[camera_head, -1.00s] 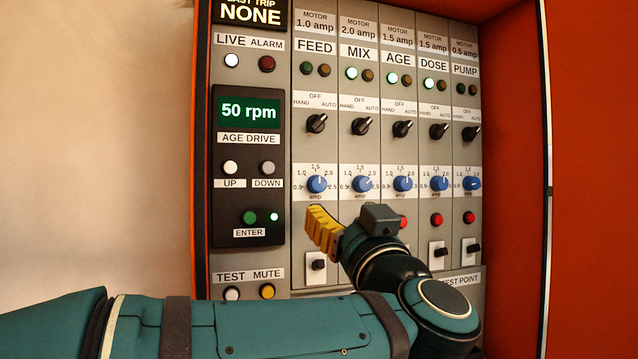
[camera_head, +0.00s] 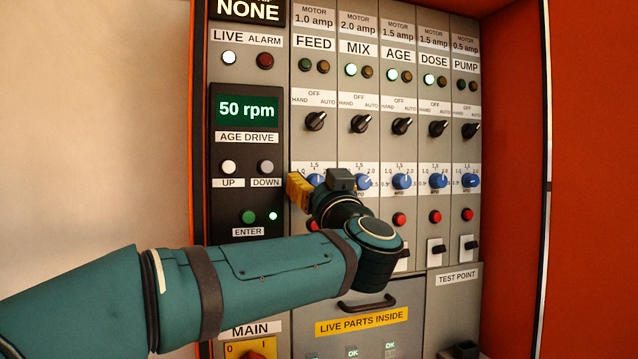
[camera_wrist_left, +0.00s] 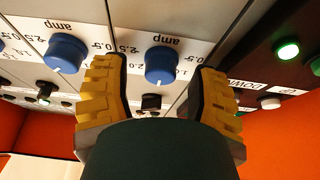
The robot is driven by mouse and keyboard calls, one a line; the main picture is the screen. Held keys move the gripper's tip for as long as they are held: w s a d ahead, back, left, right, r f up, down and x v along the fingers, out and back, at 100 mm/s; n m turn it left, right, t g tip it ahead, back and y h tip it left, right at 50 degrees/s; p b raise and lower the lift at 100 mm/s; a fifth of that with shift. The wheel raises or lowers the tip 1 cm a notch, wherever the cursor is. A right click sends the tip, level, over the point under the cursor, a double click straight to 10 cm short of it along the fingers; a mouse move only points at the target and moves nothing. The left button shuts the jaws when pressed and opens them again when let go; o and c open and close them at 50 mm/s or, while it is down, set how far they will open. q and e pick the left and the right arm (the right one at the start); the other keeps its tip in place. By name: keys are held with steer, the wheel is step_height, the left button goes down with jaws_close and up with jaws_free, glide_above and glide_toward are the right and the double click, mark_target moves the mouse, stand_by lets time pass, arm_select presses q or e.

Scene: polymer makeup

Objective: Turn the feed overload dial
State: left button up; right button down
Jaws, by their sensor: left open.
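The blue feed overload dial (camera_head: 316,179) is on the panel under the FEED column, partly hidden by my left gripper (camera_head: 305,188). In the left wrist view, which is upside down to the panel, this dial (camera_wrist_left: 159,66) stands between the two yellow fingertips of my left gripper (camera_wrist_left: 157,72). The gripper is open, one finger on each side, with a gap to the dial on both sides. The dial's white pointer mark shows in the wrist view. My right gripper is not in view.
The blue mix dial (camera_head: 363,181) is close beside, just outside a finger in the wrist view (camera_wrist_left: 66,53). The black feed selector knob (camera_head: 316,121) is above. The DOWN button (camera_head: 266,167) is close to the left. An orange cabinet wall (camera_head: 595,180) stands at the right.

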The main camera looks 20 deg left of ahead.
arm_select(q)
jaws_close()
steer(key=shift+n, duration=0.4)
steer(key=n+g+y, duration=0.1)
steer(key=n, duration=0.2)
steer(key=n+g+y+b, duration=0.1)
steer(key=n, duration=0.2)
steer(key=shift+g+y, duration=0.4)
steer(key=n+g, duration=0.1)
steer(key=n, duration=0.2)
steer(key=n+g+y, duration=0.1)
steer(key=n, duration=0.2)
steer(key=shift+r+n+g, duration=0.1)
steer(key=shift+n+g, duration=0.3)
jaws_free()
